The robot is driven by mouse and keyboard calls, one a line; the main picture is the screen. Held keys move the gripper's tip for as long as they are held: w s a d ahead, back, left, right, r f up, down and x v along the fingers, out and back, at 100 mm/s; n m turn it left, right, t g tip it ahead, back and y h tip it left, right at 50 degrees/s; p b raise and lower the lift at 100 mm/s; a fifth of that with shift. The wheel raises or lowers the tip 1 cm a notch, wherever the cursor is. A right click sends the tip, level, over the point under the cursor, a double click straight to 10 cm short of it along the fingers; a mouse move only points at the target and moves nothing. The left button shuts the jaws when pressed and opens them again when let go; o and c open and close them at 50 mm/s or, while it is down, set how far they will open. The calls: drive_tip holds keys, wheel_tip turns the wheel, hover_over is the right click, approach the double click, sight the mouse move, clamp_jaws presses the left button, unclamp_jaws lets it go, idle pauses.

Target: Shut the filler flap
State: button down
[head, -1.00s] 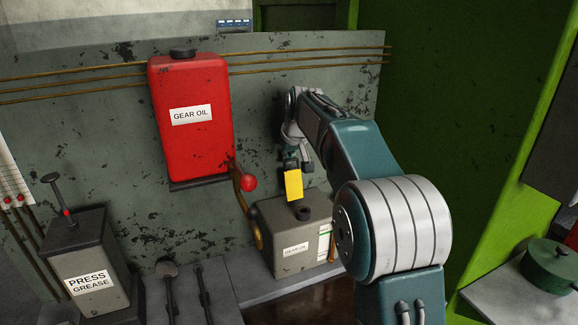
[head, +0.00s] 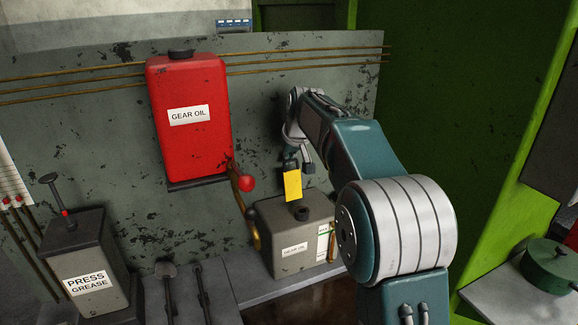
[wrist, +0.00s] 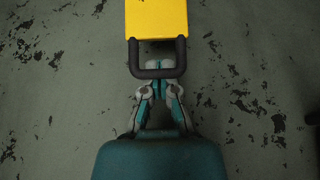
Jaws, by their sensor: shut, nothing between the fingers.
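The yellow filler flap (head: 293,186) stands raised, nearly upright, on the grey gear oil box (head: 290,240). The round dark filler opening (head: 302,213) in the box top is uncovered, just in front of the flap. My gripper (head: 300,164) is shut and empty, close above and behind the flap's upper edge. In the wrist view, the flap (wrist: 157,18) shows at the top with a dark loop handle (wrist: 157,73). My gripper's fingers (wrist: 155,68) are close to that handle; I cannot tell whether they touch it.
A red gear oil tank (head: 188,120) hangs on the wall at the left, with a red-knobbed lever (head: 247,183) beside the box. A press grease box (head: 85,265) stands at lower left. Pipes (head: 90,75) run along the wall. A green pot (head: 550,265) sits at right.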

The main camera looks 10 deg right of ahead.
drive_tip(key=shift+s+d+f, duration=0.1)
drive_tip(key=shift+s+d, duration=0.1)
drive_tip(key=shift+s, duration=0.65)
drive_tip(key=shift+s+d, duration=0.15)
drive_tip(key=shift+s, duration=0.65)
drive_tip(key=shift+s+d+f, duration=0.1)
drive_tip(key=shift+s+d, duration=0.1)
drive_tip(key=shift+s, duration=0.65)
drive_tip(key=shift+r, duration=0.1)
wheel_tip(320, 180, up, 7)
drive_tip(key=s+f, duration=0.4)
drive_tip(key=s, duration=0.8)
drive_tip(key=s+a+f+m, duration=0.1)
drive_tip(key=s+f, duration=0.3)
drive_tip(key=s, duration=0.8)
drive_tip(key=s+f+m+h, duration=0.1)
drive_tip(key=s+f, duration=0.3)
drive_tip(key=s, duration=0.8)
drive_tip(key=shift+a+f, duration=0.15)
drive_tip(key=shift+f, duration=0.1)
drive_tip(key=shift+s, duration=0.1)
